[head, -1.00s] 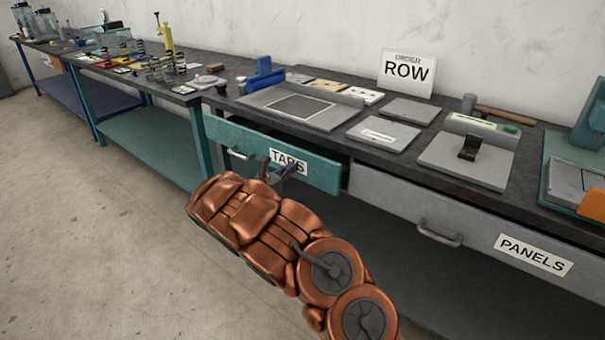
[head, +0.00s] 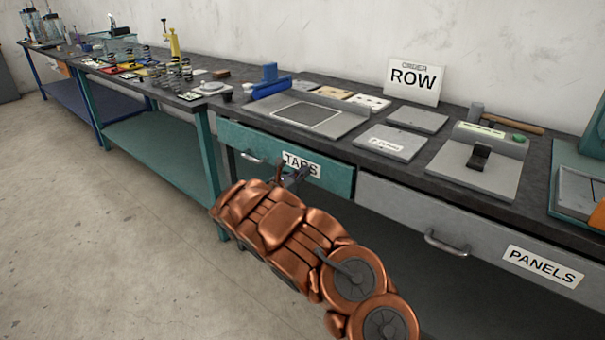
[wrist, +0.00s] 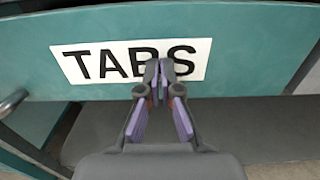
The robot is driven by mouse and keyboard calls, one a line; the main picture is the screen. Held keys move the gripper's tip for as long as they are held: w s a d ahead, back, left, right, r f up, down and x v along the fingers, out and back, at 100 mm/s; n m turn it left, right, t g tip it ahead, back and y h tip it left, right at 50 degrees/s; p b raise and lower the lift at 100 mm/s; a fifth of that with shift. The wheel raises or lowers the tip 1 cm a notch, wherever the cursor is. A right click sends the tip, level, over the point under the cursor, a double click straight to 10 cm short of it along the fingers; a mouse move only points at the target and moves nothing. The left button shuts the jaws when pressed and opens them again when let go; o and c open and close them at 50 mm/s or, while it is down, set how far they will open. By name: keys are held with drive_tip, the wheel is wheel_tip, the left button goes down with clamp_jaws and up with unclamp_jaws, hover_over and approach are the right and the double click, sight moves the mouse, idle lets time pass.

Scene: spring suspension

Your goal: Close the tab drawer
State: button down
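The tab drawer (head: 335,178) has a teal front with a white "TABS" label (head: 301,165) and a grey bar handle (head: 252,158) at its left. Its front looks nearly in line with the grey drawer beside it; whether a small gap is left cannot be told. My gripper (wrist: 160,72) is shut and empty, with its fingertips together in front of the label, hiding part of the letters. The tips look at or very close to the front; contact is not clear. In the head view my copper arm hides the space below the drawer.
The grey "PANELS" drawer (head: 405,212) adjoins on the right, with its handle (head: 446,243) sticking out. The dark worktop (head: 345,163) above carries plates, a blue clamp (head: 270,82) and a hammer (head: 510,123). The concrete floor (head: 90,215) at left is clear.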

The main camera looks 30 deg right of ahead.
drive_tip(key=v, duration=1.4)
drive_tip(key=s+d+r+m+g, duration=0.6)
drive_tip(key=s+d+r+m, duration=0.2)
drive_tip(key=s, duration=0.4)
drive_tip(key=s+d+r+m+g+y, duration=0.2)
drive_tip(key=s+m+g+y, duration=0.4)
drive_tip(key=s, duration=0.9)
drive_tip(key=s+a+f+m+t+y, duration=0.1)
drive_tip(key=s+a+f+m+y, duration=0.3)
drive_tip(key=s+a, duration=0.75)
drive_tip(key=s+a+f+m+t+y, duration=0.15)
drive_tip(key=s+a+m+y, duration=0.35)
drive_tip(key=s+a, duration=0.6)
wheel_tip(320, 180, up, 18)
drive_tip(key=y+p, duration=0.1)
drive_tip(key=p, duration=1.6)
drive_tip(key=shift+s+f+t+y, duration=0.2)
drive_tip(key=shift+t+y, duration=0.1)
drive_tip(key=shift+t, duration=0.05)
drive_tip(key=shift+d, duration=0.15)
